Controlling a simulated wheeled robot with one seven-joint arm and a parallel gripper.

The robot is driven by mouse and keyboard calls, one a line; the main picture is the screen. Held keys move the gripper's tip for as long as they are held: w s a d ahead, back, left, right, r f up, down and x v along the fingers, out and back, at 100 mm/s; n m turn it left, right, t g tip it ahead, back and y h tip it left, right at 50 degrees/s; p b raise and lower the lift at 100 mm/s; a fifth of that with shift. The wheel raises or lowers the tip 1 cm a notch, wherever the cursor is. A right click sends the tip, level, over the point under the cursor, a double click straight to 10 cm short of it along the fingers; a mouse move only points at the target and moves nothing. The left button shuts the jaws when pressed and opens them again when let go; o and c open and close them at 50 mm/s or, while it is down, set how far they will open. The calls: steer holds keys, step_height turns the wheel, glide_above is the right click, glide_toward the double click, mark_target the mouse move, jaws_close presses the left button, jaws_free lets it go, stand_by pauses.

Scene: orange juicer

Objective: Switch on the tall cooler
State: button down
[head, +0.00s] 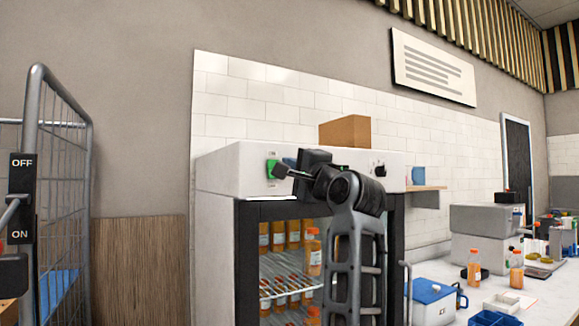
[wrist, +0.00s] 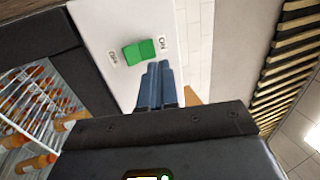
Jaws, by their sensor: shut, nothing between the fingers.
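The tall cooler (head: 225,165) is a white-topped cabinet with a glass front and orange bottles inside. A green rocker switch (head: 271,169) is on the left of its top panel. In the wrist view the switch (wrist: 140,52) lies between an ON label on the right and a label on the left that seems to read OFF. I cannot tell which half is pressed in. My gripper (head: 281,171) is shut and empty at the panel, close to the switch. In the wrist view its fingertips (wrist: 159,64) are beside the switch's ON half; contact is unclear.
A black knob (head: 379,171) is on the panel's right, and a cardboard box (head: 344,131) sits on top. A black OFF/ON lever plate (head: 21,200) and a wire cage trolley (head: 85,200) stand at left. The right counter (head: 450,270) holds bottles, a blue-lidded box and trays.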

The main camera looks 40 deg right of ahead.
steer(key=s+a+b, duration=0.1)
steer(key=s+a, duration=0.1)
steer(key=s, duration=0.6)
steer(key=shift+s+a+f+b, duration=0.15)
steer(key=shift+a+f+b, duration=0.05)
steer(key=shift+f+b, duration=0.15)
